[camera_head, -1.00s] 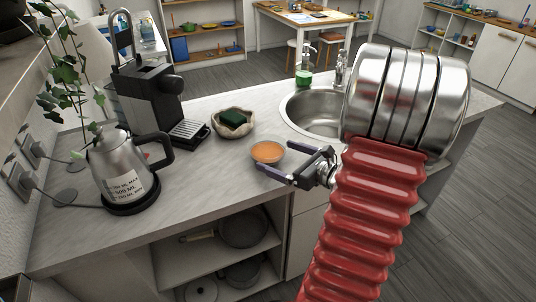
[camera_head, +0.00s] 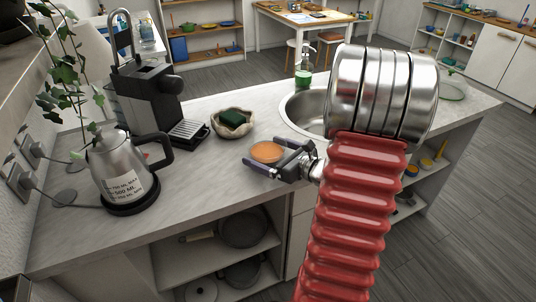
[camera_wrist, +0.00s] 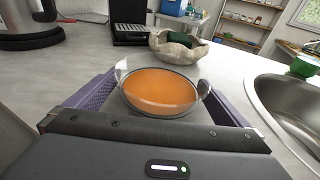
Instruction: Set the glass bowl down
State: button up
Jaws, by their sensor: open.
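The glass bowl (camera_head: 266,152) is clear with orange contents and stands upright on the grey counter near its front edge, left of the sink. My gripper (camera_head: 268,155) is open, with its purple fingers on either side of the bowl. In the wrist view the bowl (camera_wrist: 160,92) sits between the spread fingers, its clear rim showing above the orange. Its base is hidden behind the gripper body there, and I cannot tell whether a finger touches the glass.
A pale bowl with a dark green sponge (camera_head: 233,122) stands just behind. The steel sink (camera_head: 300,110) is to the right. A coffee machine (camera_head: 150,105) and a kettle (camera_head: 122,170) stand left. The counter (camera_head: 205,170) between kettle and bowl is clear.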

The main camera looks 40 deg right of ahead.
dwell(0.4)
jog(key=c, duration=1.3)
jog(key=shift+r, duration=0.25)
notch_tip(320, 180, up, 10)
jog(key=shift+f, duration=0.2)
dwell(0.5)
dwell(0.6)
